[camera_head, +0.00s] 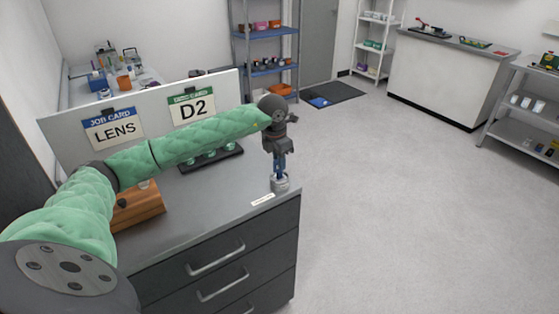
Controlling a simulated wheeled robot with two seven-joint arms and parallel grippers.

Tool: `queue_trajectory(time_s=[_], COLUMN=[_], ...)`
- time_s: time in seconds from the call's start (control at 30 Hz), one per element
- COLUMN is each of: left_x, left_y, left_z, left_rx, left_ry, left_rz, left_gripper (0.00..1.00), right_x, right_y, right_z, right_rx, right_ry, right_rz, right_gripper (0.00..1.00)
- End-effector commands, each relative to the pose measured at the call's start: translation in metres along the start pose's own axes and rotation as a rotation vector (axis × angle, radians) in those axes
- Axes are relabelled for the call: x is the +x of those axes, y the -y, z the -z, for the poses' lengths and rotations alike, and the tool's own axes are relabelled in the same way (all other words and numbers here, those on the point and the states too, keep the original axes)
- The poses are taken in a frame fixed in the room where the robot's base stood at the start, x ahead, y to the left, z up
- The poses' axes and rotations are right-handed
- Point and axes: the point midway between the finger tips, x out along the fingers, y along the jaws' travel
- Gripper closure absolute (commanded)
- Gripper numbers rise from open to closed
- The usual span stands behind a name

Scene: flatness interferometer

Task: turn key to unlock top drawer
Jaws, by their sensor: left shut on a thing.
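The grey drawer cabinet (278,228) stands in front of me, its top drawer with a bar handle (216,259) shut. A small pale cylinder (280,184), which looks like the lock, stands upright on the cabinet top near its right front corner. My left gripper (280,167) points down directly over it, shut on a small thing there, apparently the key. The key is mostly hidden by the fingers, and its turn angle cannot be told. A small white label (262,200) lies at the front edge beside the lock. My right gripper is out of view.
A wooden box (140,207) and a dark tray with green-tinted pieces (212,160) are on the cabinet top. Behind them stands a white panel with LENS (114,131) and D2 (191,109) cards.

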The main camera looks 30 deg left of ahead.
Motion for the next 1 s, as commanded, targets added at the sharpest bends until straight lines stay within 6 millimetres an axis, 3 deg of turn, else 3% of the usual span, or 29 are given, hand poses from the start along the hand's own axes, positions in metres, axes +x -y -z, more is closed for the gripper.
queue_trajectory(time_s=[1.0], left_x=[0.017], left_y=[0.000], left_z=[0.002], left_rx=[0.000], left_ry=[0.000], left_rz=[0.000], left_gripper=[1.00], right_x=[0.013], right_y=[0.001], right_z=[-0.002], right_rx=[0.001], right_ry=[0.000], right_rz=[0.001], right_gripper=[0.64])
